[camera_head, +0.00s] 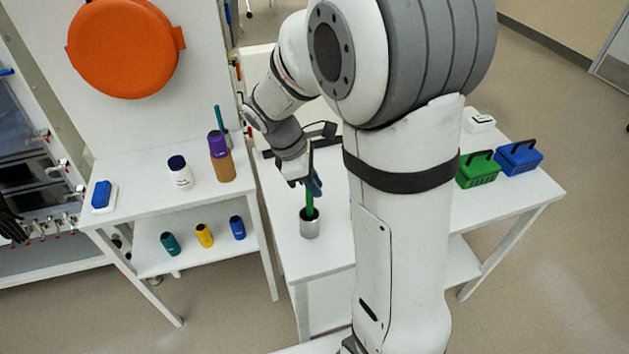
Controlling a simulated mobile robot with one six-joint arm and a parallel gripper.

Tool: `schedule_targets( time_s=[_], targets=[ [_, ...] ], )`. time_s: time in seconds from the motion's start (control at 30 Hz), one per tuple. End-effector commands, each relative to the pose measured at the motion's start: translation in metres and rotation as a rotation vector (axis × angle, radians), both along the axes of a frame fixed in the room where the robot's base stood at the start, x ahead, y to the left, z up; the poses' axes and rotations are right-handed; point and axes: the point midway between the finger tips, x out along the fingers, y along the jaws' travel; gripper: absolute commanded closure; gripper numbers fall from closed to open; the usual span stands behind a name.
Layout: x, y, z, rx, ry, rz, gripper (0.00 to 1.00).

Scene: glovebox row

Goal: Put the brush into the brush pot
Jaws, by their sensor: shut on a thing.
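The brush (309,203) shows as an upright green shaft below my gripper (307,184). My gripper is shut on its upper part. A blue-grey piece sits beside the fingers; I cannot tell whether it belongs to the brush or the gripper. The grey cylindrical pot (309,228), which looks like the brush pot, stands upright on the white table directly below. The shaft's lower end meets the pot's dark mouth in the picture; how deep it reaches inside is hidden. My arm covers the table just right of the pot.
The left table holds a blue block (101,194), a white cup (180,173) and a purple-and-brown container (221,157) with a teal stick. Green (478,170) and blue (519,158) baskets stand right of my arm.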

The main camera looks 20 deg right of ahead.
Motion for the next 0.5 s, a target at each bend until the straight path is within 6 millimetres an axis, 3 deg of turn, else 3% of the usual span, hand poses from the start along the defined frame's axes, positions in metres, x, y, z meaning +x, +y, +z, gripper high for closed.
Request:
schedule_targets(
  time_s=[0.37,0.4,0.5],
  targets=[
    [0.0000,-0.0003,0.0000,0.000,0.000,-0.001,1.00],
    [0.0000,-0.0004,0.0001,0.000,0.000,-0.001,0.83],
    [0.0000,-0.0005,0.0000,0.000,0.000,-0.001,0.75]
  ],
)
